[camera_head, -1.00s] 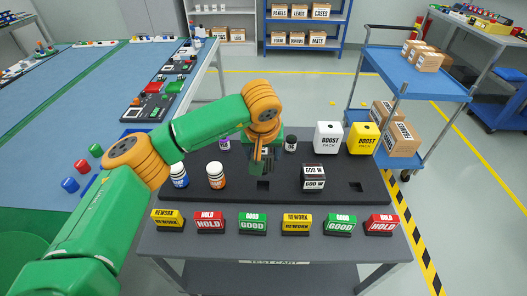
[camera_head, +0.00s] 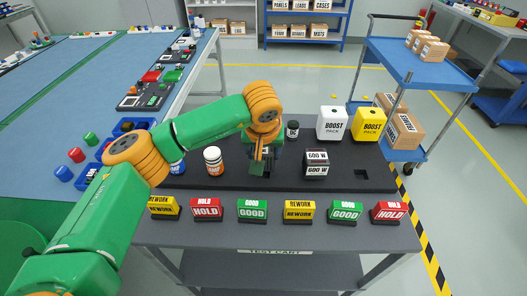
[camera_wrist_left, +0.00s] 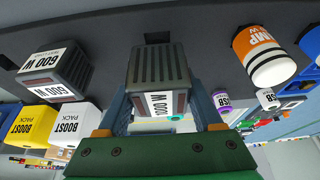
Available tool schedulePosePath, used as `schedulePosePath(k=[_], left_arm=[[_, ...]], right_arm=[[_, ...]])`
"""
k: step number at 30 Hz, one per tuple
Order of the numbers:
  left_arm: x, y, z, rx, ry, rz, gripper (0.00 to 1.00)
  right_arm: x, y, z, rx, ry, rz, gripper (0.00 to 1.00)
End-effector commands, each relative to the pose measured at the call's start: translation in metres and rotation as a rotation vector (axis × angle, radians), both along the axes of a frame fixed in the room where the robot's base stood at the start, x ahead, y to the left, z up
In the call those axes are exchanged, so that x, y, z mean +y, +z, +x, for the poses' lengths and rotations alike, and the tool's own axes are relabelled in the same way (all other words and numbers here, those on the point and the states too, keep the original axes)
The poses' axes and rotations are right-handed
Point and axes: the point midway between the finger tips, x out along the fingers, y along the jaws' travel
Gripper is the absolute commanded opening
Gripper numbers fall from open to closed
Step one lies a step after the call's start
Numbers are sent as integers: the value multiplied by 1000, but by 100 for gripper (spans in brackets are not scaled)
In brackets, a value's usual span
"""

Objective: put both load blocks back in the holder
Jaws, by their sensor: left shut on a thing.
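My left gripper (camera_head: 260,160) is shut on a dark grey ribbed load block labelled 1000 W (camera_wrist_left: 158,66), just above the black board on the cart (camera_head: 225,180). The gripper also shows in the left wrist view (camera_wrist_left: 160,104), a finger on each side of the block. A square opening in the board (camera_wrist_left: 157,38) shows just beyond the block there. The 600 W load block (camera_head: 316,164) stands on the board to the right; it also shows in the left wrist view (camera_wrist_left: 55,75). Whether it sits in an opening cannot be told. Another opening (camera_head: 361,174) is empty. My right gripper is out of view.
White (camera_head: 332,123) and yellow (camera_head: 368,125) boost packs stand at the back right. Several coloured sign blocks, including a green one (camera_head: 252,209), line the front edge.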

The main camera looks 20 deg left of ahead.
Motion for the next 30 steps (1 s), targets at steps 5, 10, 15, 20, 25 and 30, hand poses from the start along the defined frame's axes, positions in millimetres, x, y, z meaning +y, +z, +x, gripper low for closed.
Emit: schedulePosePath(k=[5,10,15,20,25,30], left_arm=[[0,1,0,-1,1,-1,0],[0,1,0,-1,0,-1,0],[0,0,0,-1,0,-1,0],[0,-2,0,-1,0,-1,0],[0,-5,0,-1,0,-1,0],[0,-8,0,-1,0,-1,0]], right_arm=[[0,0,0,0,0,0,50],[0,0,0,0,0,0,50],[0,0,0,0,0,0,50],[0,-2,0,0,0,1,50],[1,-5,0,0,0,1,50],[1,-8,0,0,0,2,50]])
